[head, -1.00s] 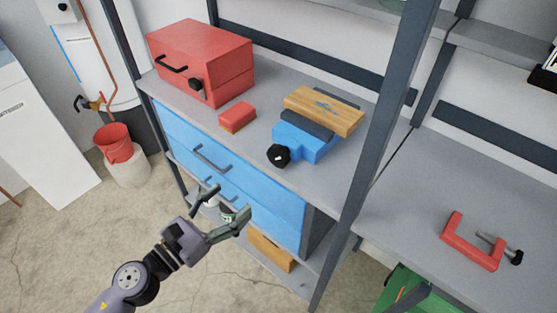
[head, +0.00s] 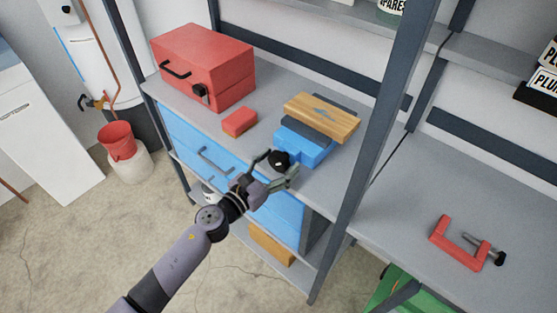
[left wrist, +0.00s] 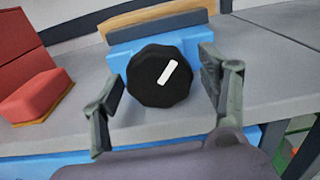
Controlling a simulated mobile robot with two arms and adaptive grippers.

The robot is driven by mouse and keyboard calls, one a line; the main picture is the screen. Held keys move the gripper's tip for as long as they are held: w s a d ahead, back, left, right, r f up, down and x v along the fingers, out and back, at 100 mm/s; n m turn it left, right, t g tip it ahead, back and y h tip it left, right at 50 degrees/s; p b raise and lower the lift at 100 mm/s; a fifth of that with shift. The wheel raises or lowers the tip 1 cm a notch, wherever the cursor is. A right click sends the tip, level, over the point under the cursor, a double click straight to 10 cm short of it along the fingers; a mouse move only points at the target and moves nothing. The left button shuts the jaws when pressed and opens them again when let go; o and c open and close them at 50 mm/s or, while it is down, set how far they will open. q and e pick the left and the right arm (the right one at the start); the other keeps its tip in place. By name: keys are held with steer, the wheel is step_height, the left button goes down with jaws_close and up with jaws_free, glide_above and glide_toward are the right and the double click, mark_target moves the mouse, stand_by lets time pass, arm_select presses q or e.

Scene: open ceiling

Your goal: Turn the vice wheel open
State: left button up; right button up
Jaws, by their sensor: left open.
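The blue vice (head: 307,146) stands on the grey shelf top, with a wooden board (head: 322,116) across its jaws. Its round black wheel (head: 279,160) faces the front edge of the shelf. In the left wrist view the wheel (left wrist: 150,85) is near the middle, and its white mark (left wrist: 168,72) slants up to the right. My left gripper (head: 276,165) is open at the wheel. In the left wrist view the fingers of my left gripper (left wrist: 158,95) stand on either side of the wheel, with gaps visible. My right gripper is not in view.
A red toolbox (head: 204,66) and a small red block (head: 239,122) sit left of the vice. A dark shelf post (head: 372,140) rises to its right. A red clamp (head: 458,243) lies on the right-hand bench. Blue drawers (head: 205,150) are below.

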arm_select(q)
steer(key=shift+w+d, duration=0.1)
steer(key=shift+w, duration=0.05)
steer(key=shift+c, duration=0.9)
steer(key=c, duration=1)
steer(key=n, duration=0.5)
steer(key=shift+n+p, duration=0.35)
steer(key=shift+n, duration=0.05)
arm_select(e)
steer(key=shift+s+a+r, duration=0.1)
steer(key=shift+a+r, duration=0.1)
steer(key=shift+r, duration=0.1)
arm_select(q)
steer(key=o, duration=1.2)
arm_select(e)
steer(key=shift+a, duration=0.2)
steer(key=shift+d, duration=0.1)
